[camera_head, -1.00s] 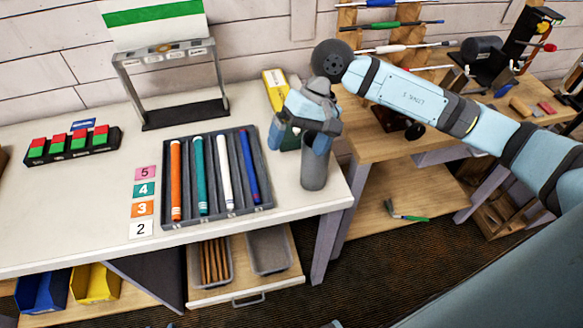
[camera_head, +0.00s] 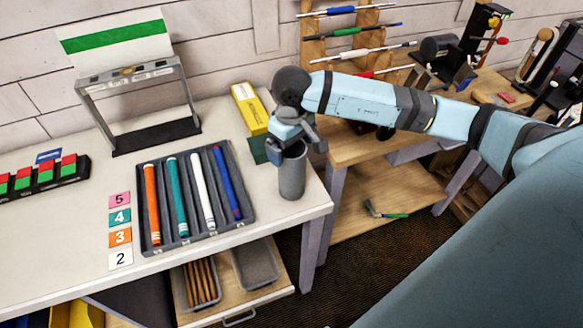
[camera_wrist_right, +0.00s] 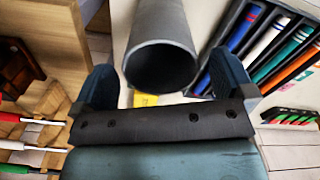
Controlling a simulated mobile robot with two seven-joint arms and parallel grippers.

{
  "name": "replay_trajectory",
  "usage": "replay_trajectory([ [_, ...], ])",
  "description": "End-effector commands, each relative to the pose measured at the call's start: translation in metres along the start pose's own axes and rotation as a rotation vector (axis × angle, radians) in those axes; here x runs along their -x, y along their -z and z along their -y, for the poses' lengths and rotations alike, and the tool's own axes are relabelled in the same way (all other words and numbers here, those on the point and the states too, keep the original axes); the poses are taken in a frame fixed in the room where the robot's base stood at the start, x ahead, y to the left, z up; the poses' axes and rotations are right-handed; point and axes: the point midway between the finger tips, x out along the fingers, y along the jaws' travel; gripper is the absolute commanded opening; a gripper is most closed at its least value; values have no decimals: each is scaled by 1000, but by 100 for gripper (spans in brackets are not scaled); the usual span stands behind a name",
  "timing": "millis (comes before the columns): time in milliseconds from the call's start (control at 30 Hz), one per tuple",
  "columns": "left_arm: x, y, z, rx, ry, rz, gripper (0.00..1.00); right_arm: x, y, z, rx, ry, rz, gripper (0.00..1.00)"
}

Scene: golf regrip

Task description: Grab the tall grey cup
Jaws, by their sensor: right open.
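The tall grey cup (camera_head: 292,172) stands upright near the right front corner of the white table. My right gripper (camera_head: 284,142) is at the cup's upper part, on its far left side in the head view. In the right wrist view the cup (camera_wrist_right: 161,55) shows its open mouth between and ahead of the two blue fingers of my right gripper (camera_wrist_right: 160,88). The fingers are spread, with a gap to the cup on the left; on the right the gap is small. My left gripper is not in view.
A grey tray (camera_head: 198,236) with several coloured grips lies left of the cup. A yellow box (camera_head: 249,107) stands behind the gripper. A wooden bench (camera_head: 358,150) is to the right, and an open drawer (camera_head: 262,301) sits below the table.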

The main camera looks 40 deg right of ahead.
Motion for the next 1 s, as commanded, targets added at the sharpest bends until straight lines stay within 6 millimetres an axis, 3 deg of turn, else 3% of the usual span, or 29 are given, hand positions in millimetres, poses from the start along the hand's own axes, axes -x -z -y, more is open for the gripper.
replay_trajectory([
  [300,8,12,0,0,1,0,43,-42,-2,1,0,2,3,100],
  [567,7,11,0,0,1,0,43,-46,-2,1,0,1,1,100],
  [867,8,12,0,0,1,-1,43,-45,-2,1,0,1,1,33],
  [1000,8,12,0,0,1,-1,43,-45,-2,1,0,1,1,33],
])
